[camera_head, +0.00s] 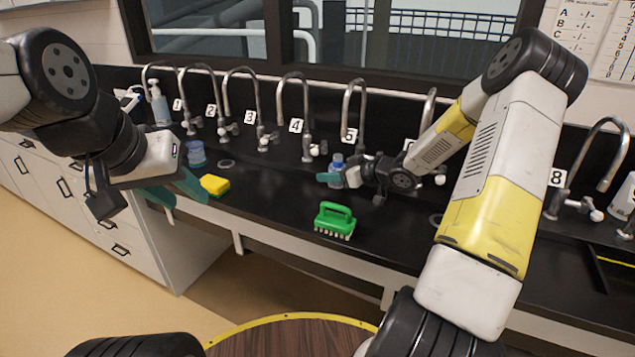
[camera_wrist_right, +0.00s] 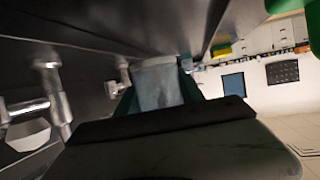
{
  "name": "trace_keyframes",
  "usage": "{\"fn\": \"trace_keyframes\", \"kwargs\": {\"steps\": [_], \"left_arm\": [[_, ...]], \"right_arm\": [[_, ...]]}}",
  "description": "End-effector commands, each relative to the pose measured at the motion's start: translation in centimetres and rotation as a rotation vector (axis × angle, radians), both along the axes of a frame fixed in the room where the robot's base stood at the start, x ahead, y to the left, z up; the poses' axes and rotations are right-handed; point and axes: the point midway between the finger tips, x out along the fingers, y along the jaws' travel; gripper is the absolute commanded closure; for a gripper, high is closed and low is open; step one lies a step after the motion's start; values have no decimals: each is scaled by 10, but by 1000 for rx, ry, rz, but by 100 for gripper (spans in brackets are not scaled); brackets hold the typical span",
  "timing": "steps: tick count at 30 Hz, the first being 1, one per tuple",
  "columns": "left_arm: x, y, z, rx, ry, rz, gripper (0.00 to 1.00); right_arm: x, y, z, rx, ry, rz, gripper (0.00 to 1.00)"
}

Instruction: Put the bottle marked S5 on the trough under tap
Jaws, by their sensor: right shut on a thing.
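My right gripper (camera_head: 335,178) is shut on a small clear bluish bottle (camera_head: 337,162) near the spout of the tap marked 5 (camera_head: 347,115). In the right wrist view the bottle (camera_wrist_right: 160,88) is a pale translucent shape between the teal fingers. Its mark cannot be read, and I cannot tell whether its base touches the surface below. A second blue bottle (camera_head: 197,153) stands near the tap marked 2 (camera_head: 205,90), its mark also unreadable. My left gripper (camera_head: 178,193) is open and empty in front of the counter's left part. The trough cannot be clearly made out.
The black counter (camera_head: 275,205) carries a green brush (camera_head: 335,220) in front of the right gripper and a yellow sponge (camera_head: 214,185) beside the left gripper. A row of numbered taps lines the back. A soap dispenser (camera_head: 160,107) stands at back left. My right arm hides part of the row.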

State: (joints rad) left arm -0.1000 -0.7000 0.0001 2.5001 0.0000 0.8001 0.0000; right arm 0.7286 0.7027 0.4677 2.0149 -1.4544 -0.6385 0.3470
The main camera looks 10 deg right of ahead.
Motion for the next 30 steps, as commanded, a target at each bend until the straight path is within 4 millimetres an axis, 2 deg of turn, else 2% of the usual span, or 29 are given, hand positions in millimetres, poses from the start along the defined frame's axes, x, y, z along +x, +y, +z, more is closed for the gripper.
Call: {"fn": "trace_keyframes", "kwargs": {"steps": [3, 6, 14, 21, 30], "left_arm": [[0, 0, 0, 0, 0, 0, 61], [0, 0, 0, 0, 0, 0, 61], [0, 0, 0, 0, 0, 0, 61], [0, 0, 0, 0, 0, 0, 61], [0, 0, 0, 0, 0, 0, 61]], "right_arm": [[17, 17, 0, 1, -2, 2, 93], [15, 14, -20, 2, 4, -1, 93], [15, 14, -40, 1, 1, 1, 93], [15, 14, -69, 1, 1, -1, 93], [15, 13, -71, -1, -1, 0, 93]]}}
